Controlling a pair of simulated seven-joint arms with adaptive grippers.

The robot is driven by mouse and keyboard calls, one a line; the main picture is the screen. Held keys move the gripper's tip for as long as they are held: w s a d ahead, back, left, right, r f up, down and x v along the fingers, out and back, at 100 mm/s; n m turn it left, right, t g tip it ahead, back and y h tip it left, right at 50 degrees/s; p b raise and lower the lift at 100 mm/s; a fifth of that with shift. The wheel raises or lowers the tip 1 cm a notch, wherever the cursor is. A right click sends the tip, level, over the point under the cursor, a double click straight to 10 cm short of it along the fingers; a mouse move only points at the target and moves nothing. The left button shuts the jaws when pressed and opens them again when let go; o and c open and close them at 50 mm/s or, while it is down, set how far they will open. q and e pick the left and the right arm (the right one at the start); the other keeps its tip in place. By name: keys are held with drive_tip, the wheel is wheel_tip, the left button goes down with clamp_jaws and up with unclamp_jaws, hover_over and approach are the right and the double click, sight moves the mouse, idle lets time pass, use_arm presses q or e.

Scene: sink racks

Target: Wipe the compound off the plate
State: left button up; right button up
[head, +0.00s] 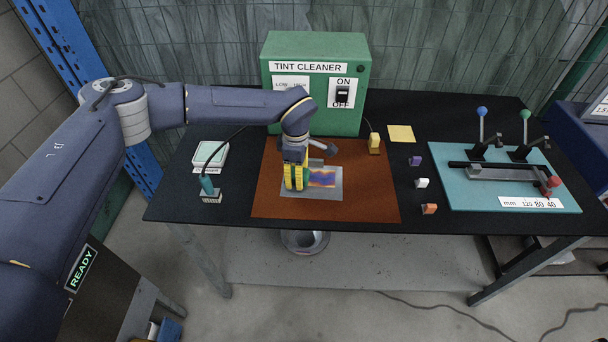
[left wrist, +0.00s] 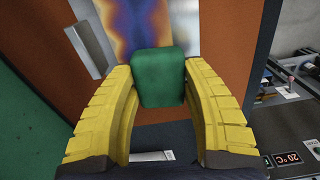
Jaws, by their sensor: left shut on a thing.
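The metal plate (head: 325,194) lies on the brown mat (head: 360,205) below the green machine. A patch of purple, orange and yellow colour (head: 322,177) covers part of it, and this patch also shows at the top of the left wrist view (left wrist: 140,25). My left gripper (head: 297,184) is over the left part of the plate. Its yellow fingers (left wrist: 160,95) are shut on a green block (left wrist: 158,75), beside the coloured patch. I cannot tell whether the block touches the plate. My right gripper is out of view.
A green tint cleaner machine (head: 316,110) stands behind the mat. A teal-handled brush (head: 208,188) and a white-topped box (head: 211,154) are left. A yellow block (head: 375,142), a yellow pad (head: 401,133), small coloured blocks and a teal fixture board (head: 460,194) are right.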

use_arm(q)
drive_tip(key=shift+w+a, duration=0.1)
drive_tip(key=shift+a, duration=1.15)
drive_tip(key=shift+a+r, duration=0.1)
drive_tip(key=shift+r, duration=3.95)
